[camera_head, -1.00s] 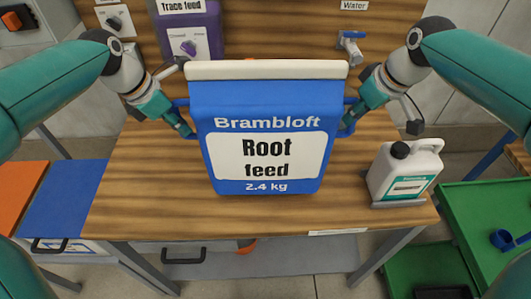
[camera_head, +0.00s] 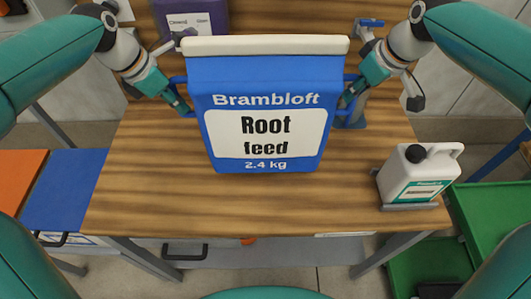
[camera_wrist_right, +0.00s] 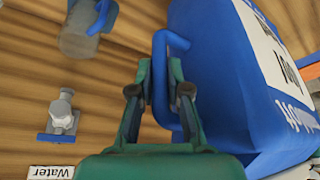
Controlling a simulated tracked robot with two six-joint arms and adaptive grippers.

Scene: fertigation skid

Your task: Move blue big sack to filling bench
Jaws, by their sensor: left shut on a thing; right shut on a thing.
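The blue big sack (camera_head: 262,85), with a cream top and a "Root feed 2.4 kg" label, is upright over the wooden filling bench (camera_head: 200,205). My left gripper (camera_head: 181,104) is shut on the sack's left handle. My right gripper (camera_head: 347,98) is shut on its right handle. In the right wrist view, my right gripper's fingers (camera_wrist_right: 160,95) close around the blue handle (camera_wrist_right: 160,60) beside the sack (camera_wrist_right: 225,75). I cannot tell whether the sack's base touches the bench top.
A white jug (camera_head: 415,172) stands at the bench's right front. A purple container (camera_head: 190,18) is at the back left. The water tap (camera_wrist_right: 60,115) and a greyish vessel (camera_wrist_right: 80,35) are near my right gripper. Bare bench top lies in front of the sack.

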